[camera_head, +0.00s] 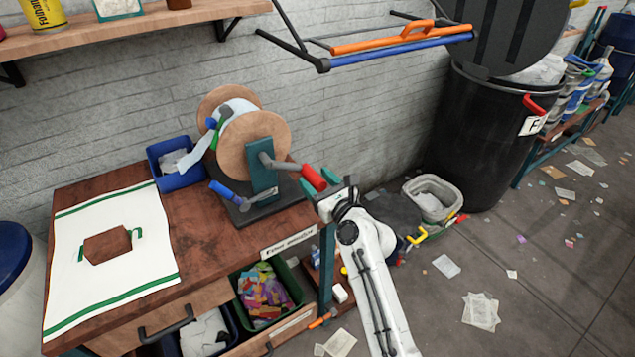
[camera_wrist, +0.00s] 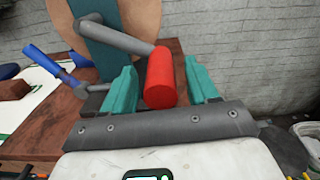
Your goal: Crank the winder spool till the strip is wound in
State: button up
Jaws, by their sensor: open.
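The winder spool (camera_head: 258,142) has two round wooden flanges and stands on a dark base at the back of the wooden table. A pale strip (camera_head: 203,151) hangs from it on the left. A grey crank arm with a red handle (camera_head: 314,177) points right from the spool. A second lever with a blue handle (camera_head: 224,192) sits lower left. My gripper (camera_head: 328,192) is at the red handle.
A blue bin (camera_head: 173,172) stands left of the spool, near a white cloth (camera_head: 75,245) with green stripes. Open drawers with a green bin (camera_head: 290,283) are below the table. A clothes rack (camera_head: 390,42) hangs above. A black barrel (camera_head: 470,140) stands right.

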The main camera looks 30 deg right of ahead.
grip_shut()
dwell(0.6)
